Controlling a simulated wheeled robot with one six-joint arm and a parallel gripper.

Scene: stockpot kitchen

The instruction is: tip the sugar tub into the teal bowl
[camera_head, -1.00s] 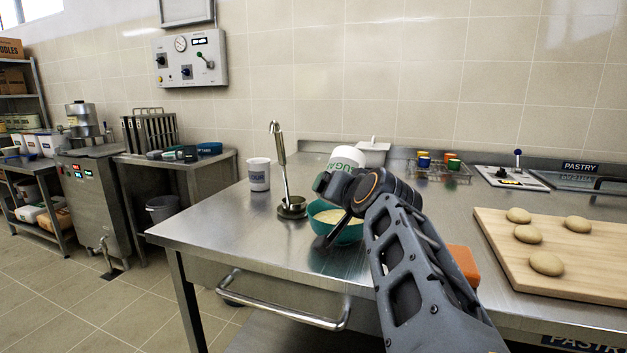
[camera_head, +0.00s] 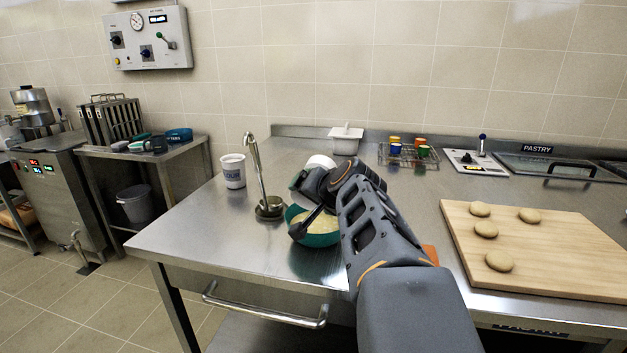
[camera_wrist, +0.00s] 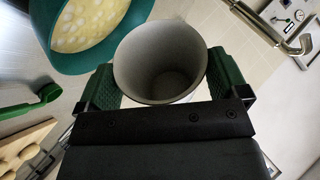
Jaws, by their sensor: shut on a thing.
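My gripper (camera_head: 306,182) is shut on the white sugar tub (camera_head: 320,161), just behind and above the teal bowl (camera_head: 318,240). My wrist hides most of the tub in the head view. In the wrist view the tub (camera_wrist: 160,62) sits between the two green finger pads, and its open mouth shows a bare grey inside with no sugar visible. The bowl (camera_wrist: 128,42) lies beside the tub there and holds a pale, lumpy yellowish mass. Part of the bowl is hidden by my arm in the head view.
A ladle in a stand (camera_head: 268,208) and a white labelled tub (camera_head: 233,171) stand left of the bowl. A wooden board (camera_head: 560,250) with dough balls lies at right. A rack of small coloured cups (camera_head: 408,154) is behind. The table's front left is clear.

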